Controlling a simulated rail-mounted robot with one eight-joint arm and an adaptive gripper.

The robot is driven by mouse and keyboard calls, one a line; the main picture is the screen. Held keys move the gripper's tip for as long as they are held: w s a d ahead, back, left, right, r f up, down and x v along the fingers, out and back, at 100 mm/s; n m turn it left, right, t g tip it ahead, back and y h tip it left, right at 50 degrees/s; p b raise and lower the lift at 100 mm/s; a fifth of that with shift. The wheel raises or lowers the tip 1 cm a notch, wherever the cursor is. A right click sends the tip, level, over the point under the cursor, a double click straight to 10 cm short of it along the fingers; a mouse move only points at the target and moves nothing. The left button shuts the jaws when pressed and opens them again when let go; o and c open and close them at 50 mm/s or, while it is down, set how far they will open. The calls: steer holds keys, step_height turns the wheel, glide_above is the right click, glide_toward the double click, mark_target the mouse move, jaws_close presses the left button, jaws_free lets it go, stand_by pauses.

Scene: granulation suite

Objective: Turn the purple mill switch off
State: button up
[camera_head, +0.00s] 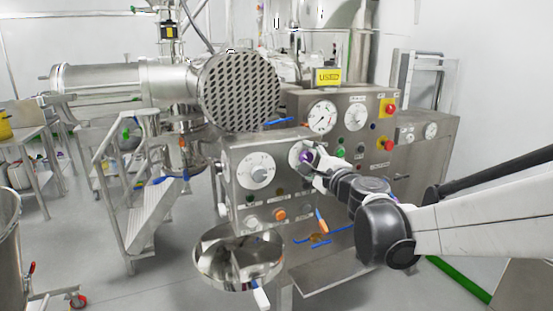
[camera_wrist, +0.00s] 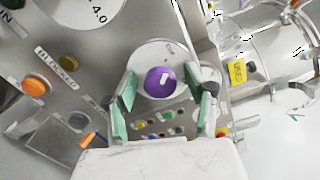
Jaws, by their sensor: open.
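The purple mill switch (camera_wrist: 159,81) is a round knob with a short white mark, set on a pale round plate (camera_wrist: 150,55) on the steel panel. In the head view the purple switch (camera_head: 305,157) is partly covered by my gripper (camera_head: 312,164), which reaches it from the right. In the wrist view my gripper (camera_wrist: 163,100) is open, with one green-padded finger to the left of the knob and one to the right. Gaps show between the pads and the knob, so I see no contact. The lettering on the plate is not readable.
A large white dial (camera_head: 256,171) is left of the switch, with an orange button (camera_head: 280,214) below. A steel bowl (camera_head: 238,262) sits beneath the panel. A red emergency button (camera_head: 385,143) and gauges (camera_head: 322,117) are behind my arm. A perforated drum (camera_head: 240,92) is above.

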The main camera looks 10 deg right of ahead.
steer(key=shift+s, duration=0.1)
steer(key=v, duration=1.2)
steer(key=s+a+f+n+g, duration=0.6)
steer(key=s+a+f+n, duration=0.25)
steer(key=n, duration=0.25)
steer(key=s+d+f+n+g+h, duration=0.3)
steer(key=s+d+f+n+g, duration=0.1)
steer(key=s, duration=0.7)
step_height(320, 180, down, 2)
steer(key=d+n, duration=0.1)
steer(key=n, duration=0.2)
steer(key=shift+s+h, duration=0.25)
steer(key=shift+h, duration=0.15)
steer(key=shift+s+d+f+n+h, duration=0.25)
steer(key=shift+s+d+n+h, duration=0.05)
steer(key=shift+d, duration=0.1)
steer(key=shift+c, duration=0.2)
